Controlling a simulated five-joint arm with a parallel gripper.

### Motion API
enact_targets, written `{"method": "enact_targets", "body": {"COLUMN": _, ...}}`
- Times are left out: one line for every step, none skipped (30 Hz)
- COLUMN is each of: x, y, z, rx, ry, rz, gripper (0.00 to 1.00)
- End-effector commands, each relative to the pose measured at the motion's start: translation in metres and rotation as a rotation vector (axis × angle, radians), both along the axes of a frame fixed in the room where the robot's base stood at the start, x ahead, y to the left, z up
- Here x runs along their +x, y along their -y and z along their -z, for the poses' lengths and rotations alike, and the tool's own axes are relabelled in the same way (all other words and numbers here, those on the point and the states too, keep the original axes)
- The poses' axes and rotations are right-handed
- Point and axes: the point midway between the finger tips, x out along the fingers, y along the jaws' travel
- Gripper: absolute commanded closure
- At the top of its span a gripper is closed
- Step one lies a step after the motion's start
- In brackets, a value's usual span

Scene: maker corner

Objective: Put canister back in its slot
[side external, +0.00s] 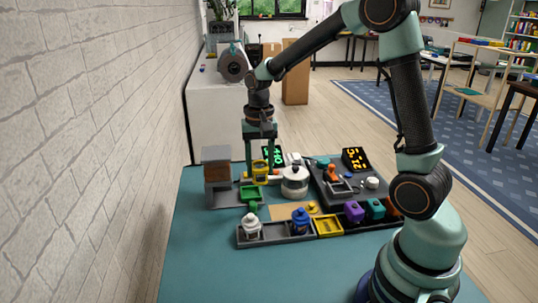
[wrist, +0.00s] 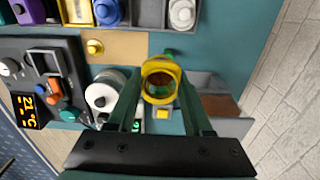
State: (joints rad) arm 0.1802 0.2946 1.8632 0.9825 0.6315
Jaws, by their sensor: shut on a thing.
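A yellow canister (side external: 260,168) with a dark brown inside is between the fingers of my gripper (side external: 261,176). In the wrist view the canister (wrist: 160,66) shows its yellow rim, with my gripper (wrist: 161,88) shut on its sides. The dark rack (side external: 276,240) at the front holds a white canister (side external: 251,227) and a blue canister (side external: 300,221). Between them is an empty compartment (wrist: 150,14), seen at the top of the wrist view. My gripper is behind the rack, apart from it. The underside of the held canister is hard to make out.
A green part (side external: 250,193) is just in front of my gripper. A grey stand with a brown panel (side external: 217,172) is to the left. A white round device (side external: 295,182) is close on the right, beside a dark console (side external: 345,185). A yellow bin (side external: 328,226) is in the rack.

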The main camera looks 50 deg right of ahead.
Motion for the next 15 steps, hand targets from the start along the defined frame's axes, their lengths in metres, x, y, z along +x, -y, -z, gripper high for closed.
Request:
{"method": "enact_targets", "body": {"x": -0.012, "y": -0.006, "z": 0.008, "rx": 0.0, "ry": -0.003, "rz": -0.009, "gripper": 1.0}}
{"method": "enact_targets", "body": {"x": -0.018, "y": -0.008, "z": 0.012, "rx": 0.0, "ry": -0.001, "rz": -0.012, "gripper": 1.0}}
{"method": "enact_targets", "body": {"x": -0.026, "y": -0.011, "z": 0.018, "rx": 0.0, "ry": -0.001, "rz": -0.017, "gripper": 1.0}}
{"method": "enact_targets", "body": {"x": -0.032, "y": -0.013, "z": 0.021, "rx": 0.001, "ry": -0.002, "rz": -0.02, "gripper": 1.0}}
{"method": "enact_targets", "body": {"x": -0.037, "y": -0.015, "z": 0.025, "rx": 0.0, "ry": -0.001, "rz": -0.023, "gripper": 1.0}}
{"method": "enact_targets", "body": {"x": -0.043, "y": -0.018, "z": 0.029, "rx": 0.0, "ry": -0.001, "rz": -0.027, "gripper": 1.0}}
{"method": "enact_targets", "body": {"x": -0.048, "y": -0.02, "z": 0.032, "rx": 0.0, "ry": -0.001, "rz": -0.03, "gripper": 1.0}}
{"method": "enact_targets", "body": {"x": -0.052, "y": -0.021, "z": 0.035, "rx": 0.0, "ry": -0.001, "rz": -0.033, "gripper": 1.0}}
{"method": "enact_targets", "body": {"x": -0.057, "y": -0.023, "z": 0.038, "rx": 0.0, "ry": -0.001, "rz": -0.035, "gripper": 1.0}}
{"method": "enact_targets", "body": {"x": -0.06, "y": -0.024, "z": 0.04, "rx": 0.0, "ry": -0.001, "rz": -0.037, "gripper": 1.0}}
{"method": "enact_targets", "body": {"x": -0.062, "y": -0.024, "z": 0.041, "rx": 0.0, "ry": 0.0, "rz": -0.038, "gripper": 1.0}}
{"method": "enact_targets", "body": {"x": -0.065, "y": -0.025, "z": 0.043, "rx": 0.0, "ry": 0.0, "rz": -0.04, "gripper": 1.0}}
{"method": "enact_targets", "body": {"x": -0.066, "y": -0.026, "z": 0.043, "rx": 0.0, "ry": 0.0, "rz": -0.04, "gripper": 1.0}}
{"method": "enact_targets", "body": {"x": -0.068, "y": -0.026, "z": 0.045, "rx": 0.0, "ry": 0.0, "rz": -0.041, "gripper": 1.0}}
{"method": "enact_targets", "body": {"x": -0.069, "y": -0.026, "z": 0.046, "rx": 0.0, "ry": 0.0, "rz": -0.041, "gripper": 1.0}}
